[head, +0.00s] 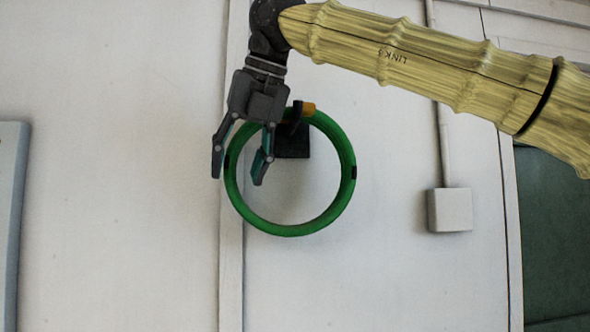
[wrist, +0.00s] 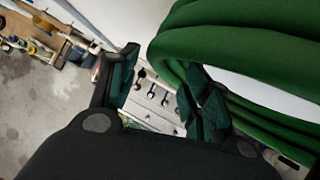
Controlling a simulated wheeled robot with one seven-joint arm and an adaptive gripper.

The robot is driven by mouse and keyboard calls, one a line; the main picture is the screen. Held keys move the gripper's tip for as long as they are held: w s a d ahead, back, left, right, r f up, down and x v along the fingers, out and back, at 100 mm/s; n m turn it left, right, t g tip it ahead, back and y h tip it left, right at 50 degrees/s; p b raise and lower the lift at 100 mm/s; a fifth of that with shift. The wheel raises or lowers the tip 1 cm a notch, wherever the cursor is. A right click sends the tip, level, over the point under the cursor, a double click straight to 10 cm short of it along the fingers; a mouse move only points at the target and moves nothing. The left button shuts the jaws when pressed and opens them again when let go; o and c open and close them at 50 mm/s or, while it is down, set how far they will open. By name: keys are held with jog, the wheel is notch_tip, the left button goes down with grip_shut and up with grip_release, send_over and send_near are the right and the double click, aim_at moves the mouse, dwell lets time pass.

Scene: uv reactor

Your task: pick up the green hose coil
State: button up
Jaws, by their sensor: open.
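The green hose coil (head: 287,230) hangs as a ring on the wall, with dark bands on its left and right sides. A dark hook or bracket (head: 293,152) with an orange-yellow piece shows at the coil's top. My gripper (head: 239,180) is open and empty at the coil's upper left in the head view, its fingers pointing down. One finger overlaps the ring's inside, the other lies just left of it. In the wrist view, the coil (wrist: 250,48) shows thick green loops close by the right finger of my gripper (wrist: 160,95). I cannot tell whether they touch.
A grey box (head: 450,210) with a conduit is on the wall to the right. A dark green panel (head: 553,235) is at the far right, a pale panel (head: 12,220) at the left edge. The wrist view shows a wooden shelf (wrist: 28,30) with items and a floor.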

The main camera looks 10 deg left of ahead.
jog(key=shift+s+r, duration=0.15)
jog(key=shift+s, duration=0.2)
jog(key=shift+c, duration=0.9)
jog(key=shift+s, duration=0.1)
jog(key=c, duration=0.3)
jog(key=shift+w+a, duration=0.15)
jog(key=shift+w, duration=0.15)
grip_shut()
jog(key=shift+s, duration=0.25)
jog(key=shift+w, duration=0.1)
